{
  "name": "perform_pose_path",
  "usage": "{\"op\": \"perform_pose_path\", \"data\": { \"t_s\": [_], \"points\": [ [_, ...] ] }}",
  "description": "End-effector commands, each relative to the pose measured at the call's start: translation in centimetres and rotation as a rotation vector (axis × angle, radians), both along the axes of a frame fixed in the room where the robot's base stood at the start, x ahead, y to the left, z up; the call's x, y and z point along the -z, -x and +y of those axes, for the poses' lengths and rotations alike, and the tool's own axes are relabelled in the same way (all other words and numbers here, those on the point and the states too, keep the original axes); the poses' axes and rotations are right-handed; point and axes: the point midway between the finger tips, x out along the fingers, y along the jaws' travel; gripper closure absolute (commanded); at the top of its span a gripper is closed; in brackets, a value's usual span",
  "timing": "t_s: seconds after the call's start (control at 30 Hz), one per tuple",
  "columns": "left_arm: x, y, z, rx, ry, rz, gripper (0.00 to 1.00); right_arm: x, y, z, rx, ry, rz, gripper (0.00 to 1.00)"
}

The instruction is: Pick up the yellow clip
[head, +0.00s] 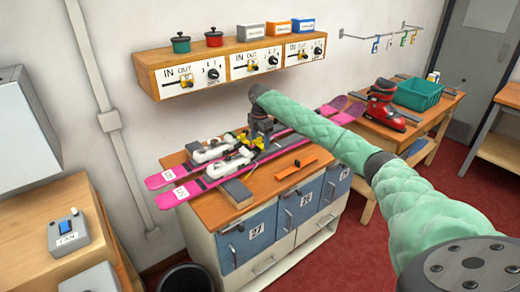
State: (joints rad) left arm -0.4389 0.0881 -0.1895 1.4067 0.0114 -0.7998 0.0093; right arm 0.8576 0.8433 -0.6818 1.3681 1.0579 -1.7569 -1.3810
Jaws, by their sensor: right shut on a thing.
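My right gripper (258,138) reaches over the bench from the right in a green padded sleeve and points down at the pink skis. It is shut on the yellow clip (257,145), which shows as small yellow patches at the fingers, low over the skis' bindings. The fingers hide part of it, and I cannot tell whether it touches the ski. The pink skis (181,193) lie side by side on the wooden bench top with white and grey bindings (227,167). My left gripper is not in view.
An orange tool (296,169) and a grey-topped block (236,193) lie on the bench top. A shelf (230,71) with dials, two pots and small boxes hangs above. At right, a red boot (380,108) and green basket (417,94) stand on another bench.

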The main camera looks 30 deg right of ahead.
Motion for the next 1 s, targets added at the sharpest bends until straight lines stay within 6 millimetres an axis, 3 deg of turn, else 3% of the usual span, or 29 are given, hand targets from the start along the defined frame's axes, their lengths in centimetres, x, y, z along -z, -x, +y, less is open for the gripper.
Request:
{"op": "perform_pose_path", "data": {
  "t_s": [0.3, 0.6, 0.77, 1.0],
  "points": [
    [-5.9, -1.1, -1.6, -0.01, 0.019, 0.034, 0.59, -3.6, 6.0, -3.6, 0.001, 0.003, 0.0, 0.56],
    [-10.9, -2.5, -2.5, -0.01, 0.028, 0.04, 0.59, -6.1, 9.3, -5.4, 0.0, 0.001, 0.001, 0.56],
    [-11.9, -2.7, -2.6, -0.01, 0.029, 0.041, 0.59, -6.7, 9.9, -5.7, -0.001, 0.001, 0.0, 0.56],
    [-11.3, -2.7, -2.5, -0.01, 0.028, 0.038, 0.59, -7.2, 10.1, -5.8, 0.0, 0.001, 0.001, 0.56]
  ]
}}
